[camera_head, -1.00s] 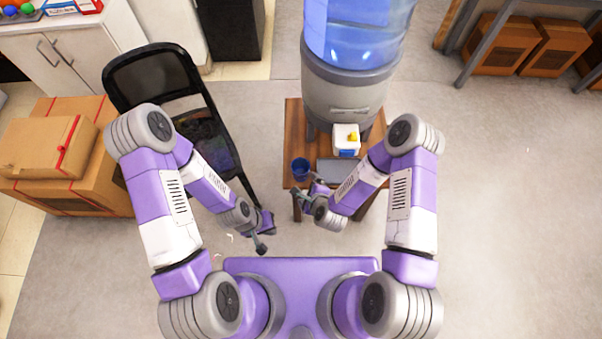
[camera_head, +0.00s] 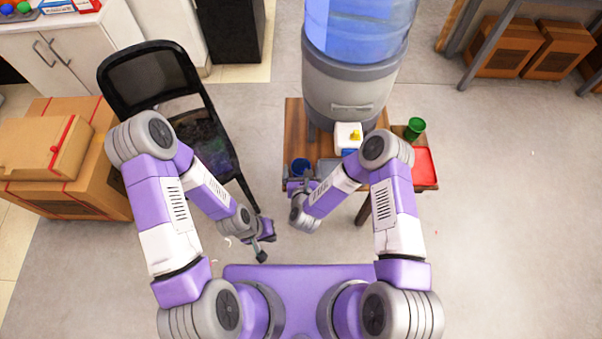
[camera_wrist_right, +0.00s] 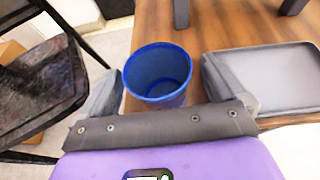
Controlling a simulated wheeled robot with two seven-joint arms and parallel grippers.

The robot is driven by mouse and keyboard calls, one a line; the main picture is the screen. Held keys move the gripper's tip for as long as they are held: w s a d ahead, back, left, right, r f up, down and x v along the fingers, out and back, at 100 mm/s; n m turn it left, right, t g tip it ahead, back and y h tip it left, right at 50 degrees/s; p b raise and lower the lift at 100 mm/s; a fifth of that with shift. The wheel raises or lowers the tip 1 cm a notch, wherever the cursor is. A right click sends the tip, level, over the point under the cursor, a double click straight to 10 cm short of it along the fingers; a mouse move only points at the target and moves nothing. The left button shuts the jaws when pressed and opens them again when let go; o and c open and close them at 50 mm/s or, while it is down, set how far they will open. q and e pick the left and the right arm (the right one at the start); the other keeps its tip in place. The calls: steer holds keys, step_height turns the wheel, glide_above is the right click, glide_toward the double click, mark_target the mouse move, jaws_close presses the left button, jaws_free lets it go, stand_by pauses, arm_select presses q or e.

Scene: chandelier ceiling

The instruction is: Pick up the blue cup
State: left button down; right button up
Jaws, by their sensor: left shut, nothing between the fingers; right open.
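The blue cup (camera_head: 300,166) stands upright on the left front part of the wooden table (camera_head: 294,120). In the right wrist view the blue cup (camera_wrist_right: 158,78) is just ahead of the gripper, its open rim up. My right gripper (camera_head: 299,182) is open at the table's front edge, right by the cup. In the wrist view its fingers are at either side, with the cup's near lower part hidden behind the gripper body. Whether they touch the cup I cannot tell. My left gripper (camera_head: 263,247) is shut and empty, low between the chair and my base.
A grey tray (camera_wrist_right: 270,75) lies close to the cup's right. A white box (camera_head: 347,137), water dispenser (camera_head: 345,95), green cup (camera_head: 414,128) and red tray (camera_head: 425,168) are also on the table. A black chair (camera_head: 150,75) stands left.

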mark_target(301, 163)
steer(key=shift+b+x, duration=0.3)
steer(key=shift+x, duration=1.25)
steer(key=shift+a, duration=0.1)
steer(key=shift+c, duration=0.5)
steer(key=shift+s, duration=0.1)
steer(key=c, duration=1)
steer(key=shift+o, duration=0.2)
